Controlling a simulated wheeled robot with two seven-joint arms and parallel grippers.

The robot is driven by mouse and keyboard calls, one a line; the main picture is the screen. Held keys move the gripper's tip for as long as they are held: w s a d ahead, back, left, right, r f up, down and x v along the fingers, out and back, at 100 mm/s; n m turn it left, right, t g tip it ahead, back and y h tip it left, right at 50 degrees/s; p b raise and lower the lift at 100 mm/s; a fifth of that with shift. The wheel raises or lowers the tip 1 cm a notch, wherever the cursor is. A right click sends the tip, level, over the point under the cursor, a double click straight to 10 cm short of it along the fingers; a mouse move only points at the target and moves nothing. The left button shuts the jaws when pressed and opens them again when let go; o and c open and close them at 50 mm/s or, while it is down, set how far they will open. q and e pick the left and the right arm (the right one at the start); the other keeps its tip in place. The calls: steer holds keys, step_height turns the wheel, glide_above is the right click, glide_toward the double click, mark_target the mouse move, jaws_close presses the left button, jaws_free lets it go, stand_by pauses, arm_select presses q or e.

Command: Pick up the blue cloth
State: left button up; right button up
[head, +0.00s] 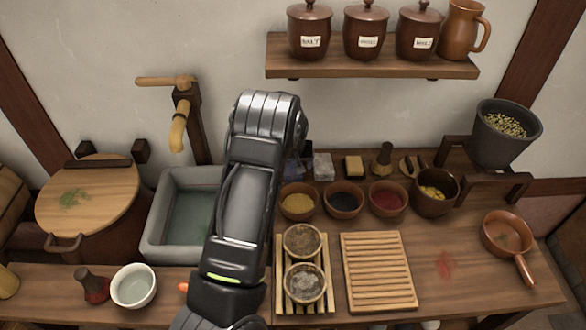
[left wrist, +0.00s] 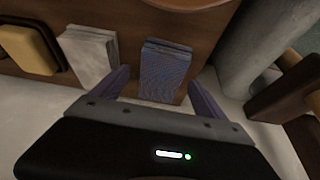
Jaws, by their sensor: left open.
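The blue cloth (left wrist: 165,72) is a folded, striped blue stack lying on the wooden counter in the left wrist view. My left gripper (left wrist: 159,80) is open, with one finger on each side of the cloth; I cannot tell whether either finger touches it. In the head view a part of the blue cloth (head: 293,168) shows beside my left arm, at the back of the counter. The arm hides the rest of it, and the fingertips are hidden there too. My right gripper is not in view.
A folded pale cloth (left wrist: 90,55) lies close beside the blue one, with a yellow block (left wrist: 28,48) beyond it. The grey stone basin (head: 153,225) stands to the left. Bowls of powder, such as the yellow one (head: 298,203), stand in front. A shelf (head: 372,62) hangs above.

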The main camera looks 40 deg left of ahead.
arm_select(q)
steer(key=shift+f+b, duration=0.2)
steer(key=shift+b, duration=0.15)
stand_by(0.5)
steer(key=c, duration=1.5)
steer(key=shift+o, duration=0.2)
steer(key=shift+r, duration=0.1)
